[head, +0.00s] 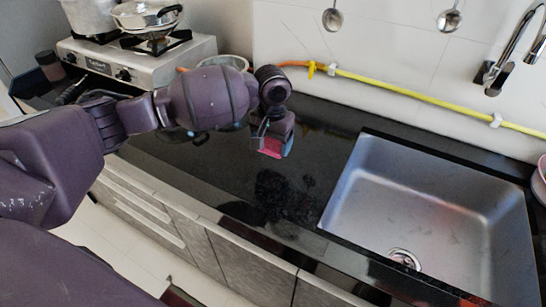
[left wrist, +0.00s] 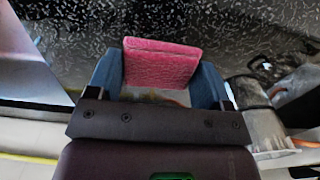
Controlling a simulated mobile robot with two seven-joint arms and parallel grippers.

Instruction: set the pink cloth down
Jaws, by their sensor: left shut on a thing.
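The pink cloth (left wrist: 161,66) is a small, flat, folded square. It sits between the two blue fingers of my left gripper (left wrist: 160,82) in the left wrist view, and the gripper is shut on it. In the head view the cloth (head: 271,148) shows as a pink patch under my left gripper (head: 276,142), above the black countertop (head: 225,160). A dark reflection of the gripper lies on the counter below it. Whether the cloth touches the counter is hard to tell. My right gripper is in neither view.
A steel sink (head: 430,215) is set into the counter to the right, with a faucet (head: 505,60) behind it. A stove (head: 140,60) with pots stands at the back left. A yellow hose (head: 400,90) runs along the wall. The counter between gripper and sink is clear.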

